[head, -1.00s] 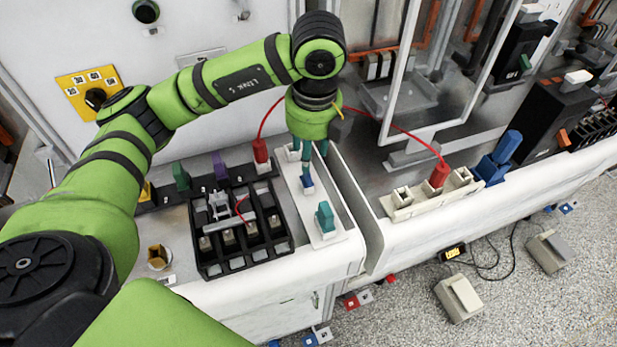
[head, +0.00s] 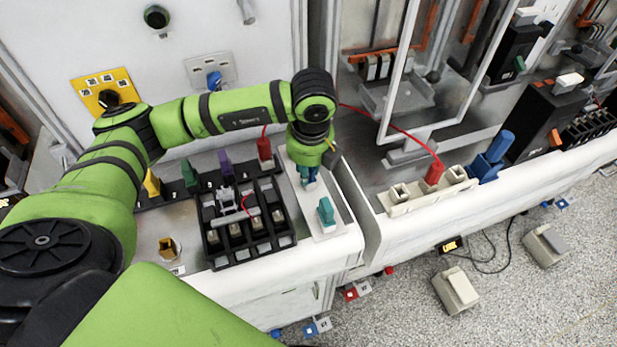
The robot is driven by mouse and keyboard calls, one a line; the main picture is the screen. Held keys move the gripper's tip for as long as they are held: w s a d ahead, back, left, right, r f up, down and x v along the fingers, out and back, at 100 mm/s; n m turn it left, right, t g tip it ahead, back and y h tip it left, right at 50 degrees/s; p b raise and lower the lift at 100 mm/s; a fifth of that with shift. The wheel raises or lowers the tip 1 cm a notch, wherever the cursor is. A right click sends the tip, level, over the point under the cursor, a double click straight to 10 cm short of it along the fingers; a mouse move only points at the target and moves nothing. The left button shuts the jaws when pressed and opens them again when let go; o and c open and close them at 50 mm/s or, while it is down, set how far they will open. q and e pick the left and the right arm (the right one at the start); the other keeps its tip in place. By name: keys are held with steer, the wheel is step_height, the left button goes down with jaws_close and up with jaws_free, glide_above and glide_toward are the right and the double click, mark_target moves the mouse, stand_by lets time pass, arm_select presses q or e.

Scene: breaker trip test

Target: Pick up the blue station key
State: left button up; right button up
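The white key rack (head: 331,231) stands on the bench right of the black breaker block. A small blue key with a pale lower part (head: 309,185) sits in it, its top mostly hidden by my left gripper (head: 308,178). My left gripper points down over this key, with its fingers low at the key's top. I cannot tell whether they are closed on it. A teal key (head: 326,212) stands in the same rack, nearer the front. A blue handle (head: 213,80) shows on a grey wall plate. My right gripper is not in view.
A red plug (head: 264,150) with a red cable stands just left of my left gripper. The black breaker block (head: 247,222) lies left of the rack. A beige socket strip (head: 425,195) and a blue block (head: 487,168) are on the right bench.

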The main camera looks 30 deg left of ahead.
arm_select(q)
steer(key=shift+r, duration=0.1)
jaws_close()
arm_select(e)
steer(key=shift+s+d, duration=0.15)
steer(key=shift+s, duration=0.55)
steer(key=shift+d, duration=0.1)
arm_select(q)
steer(key=shift+r, duration=0.1)
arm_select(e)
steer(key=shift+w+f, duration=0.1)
